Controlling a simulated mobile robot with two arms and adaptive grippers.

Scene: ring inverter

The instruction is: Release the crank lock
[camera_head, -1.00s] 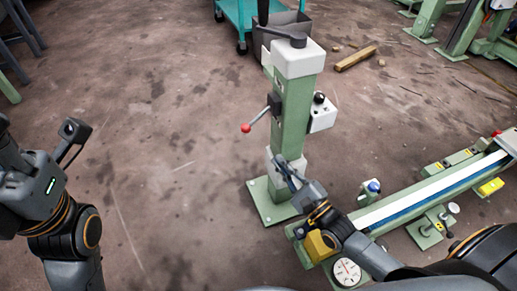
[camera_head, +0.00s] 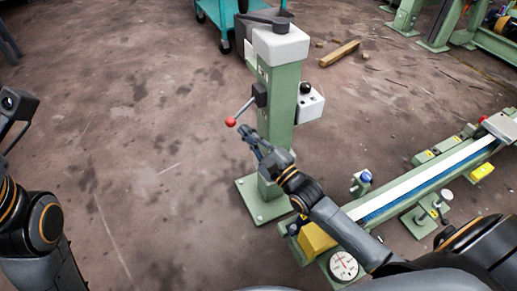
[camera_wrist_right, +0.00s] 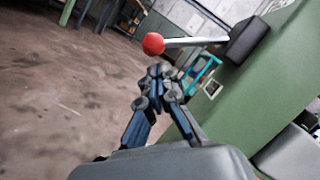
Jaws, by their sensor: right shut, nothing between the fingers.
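The ring inverter is a green column (camera_head: 282,110) with a light grey head and a crank arm (camera_head: 265,17) on top. A lever with a red ball knob (camera_head: 231,122) sticks out to the left from a dark block (camera_head: 260,94) on the column. My right gripper (camera_head: 243,132) is shut and empty, just below and right of the knob, apart from it. In the right wrist view the red knob (camera_wrist_right: 153,43) is just beyond the closed fingertips (camera_wrist_right: 160,72), and its rod runs right to the block. My left arm is at the left edge; its fingers are not clearly seen.
A grey box with a black-knobbed lever (camera_head: 306,88) is on the column's right side. A long green rail bench (camera_head: 440,175) with a dial gauge (camera_head: 343,266) lies at right. A teal cart (camera_head: 213,12) stands behind. Floor left of the column is clear.

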